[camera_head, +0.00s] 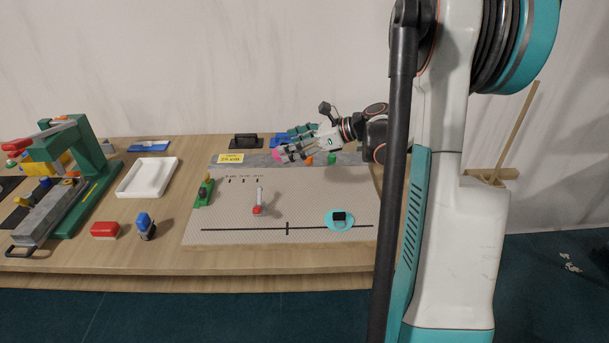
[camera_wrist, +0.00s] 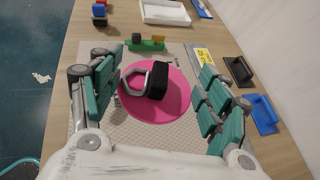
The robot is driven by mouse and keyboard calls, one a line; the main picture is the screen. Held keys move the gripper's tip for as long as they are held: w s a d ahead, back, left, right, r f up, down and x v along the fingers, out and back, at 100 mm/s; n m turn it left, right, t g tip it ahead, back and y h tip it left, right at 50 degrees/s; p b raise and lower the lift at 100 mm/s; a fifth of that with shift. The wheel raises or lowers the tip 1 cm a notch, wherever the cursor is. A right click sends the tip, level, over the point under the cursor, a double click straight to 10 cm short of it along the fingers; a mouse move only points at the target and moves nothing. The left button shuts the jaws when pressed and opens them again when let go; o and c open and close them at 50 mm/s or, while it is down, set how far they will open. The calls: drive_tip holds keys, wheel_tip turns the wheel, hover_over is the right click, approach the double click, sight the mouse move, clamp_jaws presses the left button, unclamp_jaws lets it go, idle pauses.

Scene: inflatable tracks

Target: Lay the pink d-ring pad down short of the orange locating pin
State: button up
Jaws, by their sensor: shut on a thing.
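The pink d-ring pad (camera_wrist: 150,107) is a round pink disc with a pale ring and a black strap on top. In the wrist view it sits between the fingers of my gripper (camera_wrist: 160,85). In the head view a small part of the pink pad (camera_head: 278,155) shows at the tips of my gripper (camera_head: 284,150), over the grey strip at the back of the table. I cannot tell whether the pad touches the surface. The orange locating pin (camera_head: 309,160) stands to the right of the pad; I cannot make it out in the wrist view.
A green pin (camera_head: 332,158) stands right of the orange one. A teal pad (camera_head: 340,226) and a red-based tool (camera_head: 258,208) are on the pale mat (camera_head: 300,205). A white tray (camera_head: 148,178) and green press (camera_head: 95,170) stand left. The mat's middle is mostly clear.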

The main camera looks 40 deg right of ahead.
drive_tip(key=w+d+m+t+h, duration=0.3)
drive_tip(key=w+d+m+h, duration=0.35)
drive_tip(key=d, duration=0.65)
drive_tip(key=b, duration=0.5)
hover_over(313, 178)
drive_tip(key=shift+n+y, duration=0.35)
wheel_tip(313, 178, down, 14)
drive_tip(key=shift+d+f, duration=0.1)
drive_tip(key=shift+f+b, duration=0.9)
drive_tip(key=shift+f, duration=1.65)
drive_tip(key=shift+f, duration=0.2)
drive_tip(key=o, duration=1.1)
drive_tip(key=shift+r, duration=0.1)
drive_tip(key=shift+c, duration=0.2)
